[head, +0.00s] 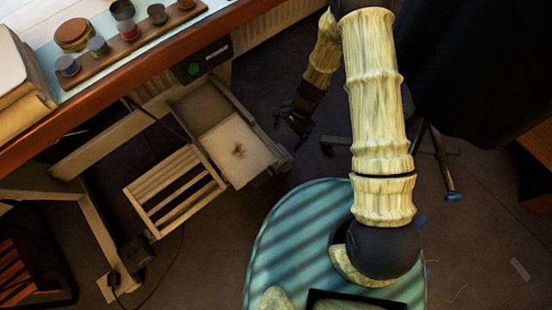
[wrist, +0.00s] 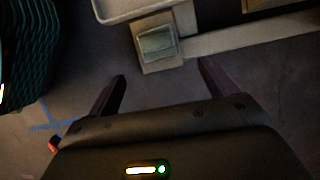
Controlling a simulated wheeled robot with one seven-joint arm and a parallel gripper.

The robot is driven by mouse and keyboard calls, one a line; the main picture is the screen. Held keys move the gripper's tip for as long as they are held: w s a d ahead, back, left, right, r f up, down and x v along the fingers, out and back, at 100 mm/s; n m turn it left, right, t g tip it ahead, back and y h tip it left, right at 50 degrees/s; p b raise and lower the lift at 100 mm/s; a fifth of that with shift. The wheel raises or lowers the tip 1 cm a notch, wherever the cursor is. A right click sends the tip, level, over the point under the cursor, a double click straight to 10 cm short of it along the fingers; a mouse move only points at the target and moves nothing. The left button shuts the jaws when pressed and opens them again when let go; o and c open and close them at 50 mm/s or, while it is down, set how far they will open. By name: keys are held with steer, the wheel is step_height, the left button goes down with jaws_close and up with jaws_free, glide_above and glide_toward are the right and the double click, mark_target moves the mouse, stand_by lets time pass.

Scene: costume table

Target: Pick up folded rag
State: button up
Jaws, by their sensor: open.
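I cannot surely pick out the folded rag. In the head view a pale flat square with a dark smudge (head: 238,150) lies in the low open tray beneath the table. In the wrist view a small grey-green square that looks like cloth (wrist: 157,42) lies on a beige block beyond my fingertips. I cannot tell whether either is the rag. My gripper (head: 293,122) hangs low, just right of the tray. It also shows in the wrist view (wrist: 162,70), with its dark fingers apart and nothing between them.
The table (head: 150,66) stands at upper left, with a rack of small pots (head: 128,42) on it. A slatted wooden piece (head: 175,190) sits beside the tray. A dark stand leg (head: 441,165) is at right. A ribbed teal object (wrist: 38,50) is left in the wrist view.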

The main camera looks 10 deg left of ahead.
mark_target(279, 153)
steer(key=b+x, duration=0.2)
steer(key=x, duration=0.2)
steer(key=shift+a, duration=0.1)
steer(key=b+x, duration=0.4)
steer(key=x, duration=0.1)
steer(key=shift+s+b, duration=0.35)
steer(key=shift+b, duration=0.05)
steer(key=shift+c, duration=0.2)
steer(key=c, duration=1)
